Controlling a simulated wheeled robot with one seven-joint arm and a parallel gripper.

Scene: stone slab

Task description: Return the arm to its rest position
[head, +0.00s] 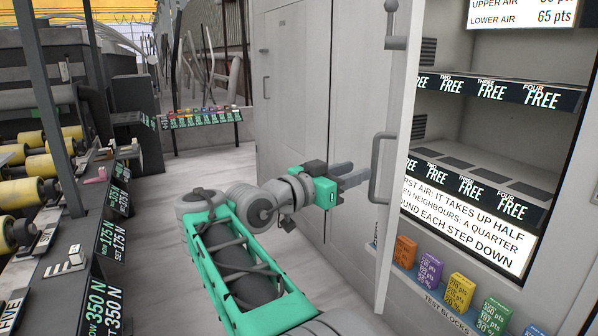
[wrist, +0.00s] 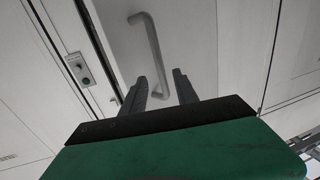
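My gripper (head: 354,176) is at the end of my green and grey arm, which reaches forward across the middle of the head view. Its fingers point at the grey bar handle (head: 376,168) on the open cabinet door (head: 398,130). The handle also shows in the wrist view (wrist: 150,50), beyond the fingertips. The fingers look apart from the handle, though the exact gap is hard to judge.
The open cabinet has shelves marked FREE (head: 480,88). Coloured test blocks (head: 428,272) stand on a ledge below it. At left is a dark bench (head: 75,240) with rollers and load labels. A rack of small coloured items (head: 205,117) stands behind. Pale floor (head: 170,235) lies clear between.

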